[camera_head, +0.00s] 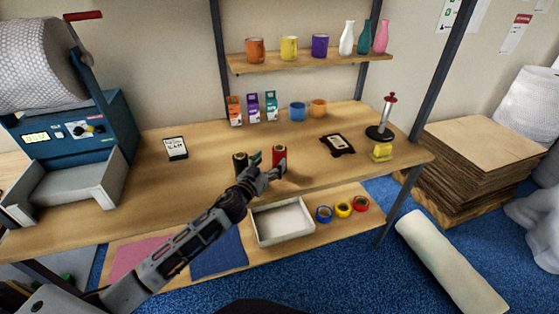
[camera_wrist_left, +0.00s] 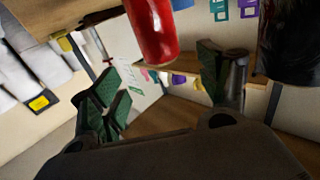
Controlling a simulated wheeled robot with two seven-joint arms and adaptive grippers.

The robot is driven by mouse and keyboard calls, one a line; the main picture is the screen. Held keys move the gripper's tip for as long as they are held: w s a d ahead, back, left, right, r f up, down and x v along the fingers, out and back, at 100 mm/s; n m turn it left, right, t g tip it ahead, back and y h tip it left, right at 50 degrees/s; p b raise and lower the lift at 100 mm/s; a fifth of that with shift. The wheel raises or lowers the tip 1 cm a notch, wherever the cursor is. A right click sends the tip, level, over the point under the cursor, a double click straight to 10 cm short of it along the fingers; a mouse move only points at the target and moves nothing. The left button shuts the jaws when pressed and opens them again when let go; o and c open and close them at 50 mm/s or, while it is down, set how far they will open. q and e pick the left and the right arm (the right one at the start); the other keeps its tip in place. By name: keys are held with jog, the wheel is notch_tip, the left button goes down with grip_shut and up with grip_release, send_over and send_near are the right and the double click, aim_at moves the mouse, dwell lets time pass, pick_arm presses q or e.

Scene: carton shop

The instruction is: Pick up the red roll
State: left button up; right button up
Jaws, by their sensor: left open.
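The red roll (camera_head: 279,155) stands upright near the front edge of the wooden bench. My left gripper (camera_head: 265,167) is open just to the left of it, with its fingers reaching toward it. In the left wrist view the red roll (camera_wrist_left: 152,32) appears ahead of the gap between the two green-padded fingers (camera_wrist_left: 162,75); I cannot tell whether either finger touches it. A dark roll (camera_head: 240,161) stands just left of the red one, close to the gripper, and also shows in the wrist view (camera_wrist_left: 290,45). My right gripper is not in view.
Behind stand small cartons (camera_head: 253,108) and blue and orange cups (camera_head: 298,111). A black-framed card (camera_head: 338,145), a stand with a red knob (camera_head: 381,131) and a yellow block (camera_head: 381,152) lie right. A white tray (camera_head: 283,222) and coloured tape rolls sit on the lower shelf.

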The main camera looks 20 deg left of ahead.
aim_at(276, 154)
pick_arm(q)
jog(key=shift+w+d, duration=0.15)
jog(key=shift+w, duration=0.55)
jog(key=shift+w+d, duration=0.1)
jog(key=shift+w, duration=0.85)
jog(key=shift+w+d+f, duration=0.1)
jog(key=shift+w, duration=0.55)
jog(key=shift+w+d+f, duration=0.1)
jog(key=shift+w, duration=0.55)
jog(key=shift+w+p, duration=0.3)
jog(key=shift+w, duration=0.3)
jog(key=shift+w+d, duration=0.2)
jog(key=shift+w, duration=0.45)
jog(key=shift+f, duration=0.1)
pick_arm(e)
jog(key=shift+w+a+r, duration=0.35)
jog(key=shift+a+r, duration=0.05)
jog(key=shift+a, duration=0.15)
